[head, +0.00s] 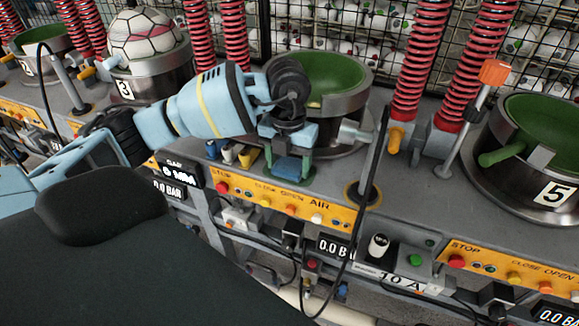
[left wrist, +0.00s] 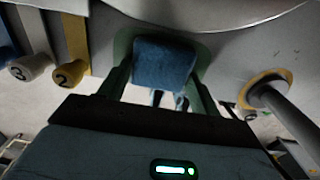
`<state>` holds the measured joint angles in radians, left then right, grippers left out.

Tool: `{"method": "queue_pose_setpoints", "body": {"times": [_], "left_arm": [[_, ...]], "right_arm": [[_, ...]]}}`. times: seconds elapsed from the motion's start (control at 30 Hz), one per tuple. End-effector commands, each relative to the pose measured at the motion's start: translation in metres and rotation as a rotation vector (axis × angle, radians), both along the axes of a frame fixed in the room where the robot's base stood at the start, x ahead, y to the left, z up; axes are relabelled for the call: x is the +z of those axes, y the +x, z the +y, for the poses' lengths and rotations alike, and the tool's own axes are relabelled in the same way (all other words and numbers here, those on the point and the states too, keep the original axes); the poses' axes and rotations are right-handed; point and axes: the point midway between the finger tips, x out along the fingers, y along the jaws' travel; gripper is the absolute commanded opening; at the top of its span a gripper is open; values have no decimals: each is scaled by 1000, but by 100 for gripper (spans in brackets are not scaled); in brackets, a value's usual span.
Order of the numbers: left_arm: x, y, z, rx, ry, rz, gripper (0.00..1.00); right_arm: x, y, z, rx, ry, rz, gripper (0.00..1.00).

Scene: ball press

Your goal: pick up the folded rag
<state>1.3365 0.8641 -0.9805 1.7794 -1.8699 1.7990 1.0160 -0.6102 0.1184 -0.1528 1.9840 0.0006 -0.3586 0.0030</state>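The folded rag (head: 287,168) is a small blue cloth at the front edge of the grey bench, below the middle green cup. It also shows in the left wrist view (left wrist: 163,62), at upper centre. My left gripper (head: 288,174) points down over it. Its green fingers are spread wide, one on each side of the rag. I cannot tell whether they touch it. Part of the rag is hidden by the gripper. My right gripper is not in view.
The middle green cup (head: 335,78) stands just behind my left gripper. A metal post (head: 369,165) rises to its right. Blue, white and yellow knobs (head: 228,153) sit close on its left. An orange control panel (head: 280,196) lies below the bench edge.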

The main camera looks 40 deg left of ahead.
Motion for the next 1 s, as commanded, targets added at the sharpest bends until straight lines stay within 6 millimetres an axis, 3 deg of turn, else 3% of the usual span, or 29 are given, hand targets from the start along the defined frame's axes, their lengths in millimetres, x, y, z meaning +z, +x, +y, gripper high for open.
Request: {"method": "queue_pose_setpoints", "body": {"times": [0.03, 0.13, 0.47, 0.77, 1.0], "left_arm": [[0, 0, 0, 0, 0, 0, 54], [0, 0, 0, 0, 0, 0, 41], [3, 0, 0, 0, 0, -1, 41], [36, 1, 0, -1, -1, -4, 41], [40, -46, -21, -6, 1, -1, 41]], "right_arm": [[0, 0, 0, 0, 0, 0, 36], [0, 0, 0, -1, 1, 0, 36], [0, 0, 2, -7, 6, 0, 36], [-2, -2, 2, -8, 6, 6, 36], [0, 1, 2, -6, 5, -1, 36]]}}
